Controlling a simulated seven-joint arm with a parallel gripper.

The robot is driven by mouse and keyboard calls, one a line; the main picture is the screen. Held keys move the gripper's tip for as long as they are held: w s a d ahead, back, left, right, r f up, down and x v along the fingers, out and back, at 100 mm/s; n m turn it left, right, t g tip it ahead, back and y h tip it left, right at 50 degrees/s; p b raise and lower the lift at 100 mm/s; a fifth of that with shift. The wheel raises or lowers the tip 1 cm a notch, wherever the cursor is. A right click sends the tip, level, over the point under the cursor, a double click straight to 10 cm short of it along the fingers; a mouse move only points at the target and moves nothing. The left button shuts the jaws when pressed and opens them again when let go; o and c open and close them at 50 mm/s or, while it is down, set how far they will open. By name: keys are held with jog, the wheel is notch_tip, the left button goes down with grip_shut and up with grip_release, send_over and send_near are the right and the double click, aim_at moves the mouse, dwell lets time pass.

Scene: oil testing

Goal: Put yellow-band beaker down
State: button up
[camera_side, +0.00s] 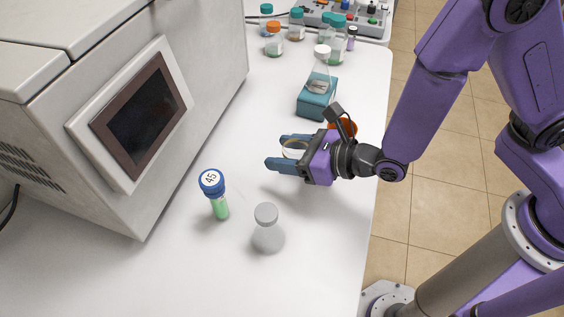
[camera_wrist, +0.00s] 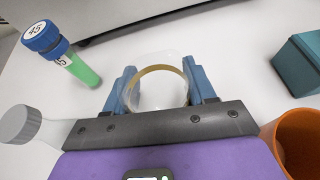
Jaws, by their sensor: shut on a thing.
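The yellow-band beaker (camera_wrist: 159,101) is a clear glass vessel with a yellowish ring. In the wrist view it sits between the two blue fingers of my gripper (camera_wrist: 161,88), which is shut on it. In the side view my gripper (camera_side: 279,151) is over the white bench, and the beaker (camera_side: 294,146) shows as a yellowish ring between the fingers. Most of the beaker's body is hidden by the near finger in the side view. I cannot tell whether its base touches the bench.
A blue-capped vial marked 45 (camera_side: 214,193) and a grey-capped flask (camera_side: 267,230) stand in front. An orange cup (camera_side: 346,129) is close behind my gripper. A large machine (camera_side: 121,80) borders the left.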

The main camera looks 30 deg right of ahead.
aim_at(282, 176)
jog(key=shift+w+a+f, duration=0.15)
jog(key=shift+w+f, duration=0.1)
jog(key=shift+f, duration=0.15)
jog(key=shift+w+a+f, duration=0.1)
jog(key=shift+a+f, duration=0.05)
jog(key=shift+f, duration=1.5)
jog(key=shift+f, duration=0.15)
jog(key=o, duration=1)
jog(key=shift+s+r, duration=0.25)
jog(key=v, duration=1.1)
jog(key=shift+s+d+r, duration=0.1)
jog(key=shift+d+r, duration=0.05)
jog(key=shift+d, duration=0.15)
